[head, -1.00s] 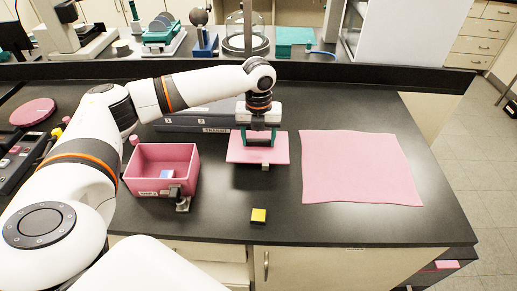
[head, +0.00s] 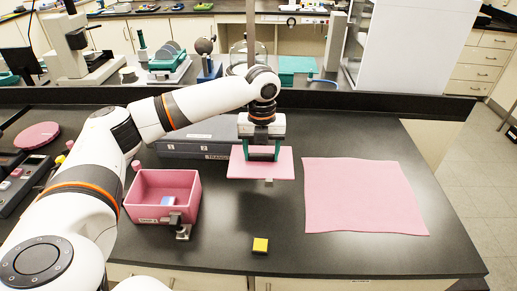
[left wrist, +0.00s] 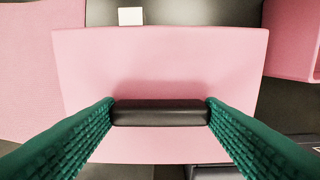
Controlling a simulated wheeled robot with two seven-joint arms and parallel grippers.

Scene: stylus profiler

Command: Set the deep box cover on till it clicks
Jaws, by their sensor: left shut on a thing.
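The deep box (head: 152,208) is a pink open-topped box at the left of the bench, with a small blue-and-white item inside and a metal latch on its front. The pink box cover (head: 242,171) is a flat plate with a dark bar handle. My left gripper (head: 262,153) is shut on that handle and holds the cover above the bench, right of the box. In the left wrist view the green fingers grip both ends of the dark handle (left wrist: 160,113) on the cover (left wrist: 160,65), and the box (left wrist: 292,45) shows at upper right. My right gripper is not in view.
A pink mat (head: 365,197) lies right of the cover. A grey case (head: 195,140) stands behind. A pink round disc (head: 37,136) and dark devices are at the far left.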

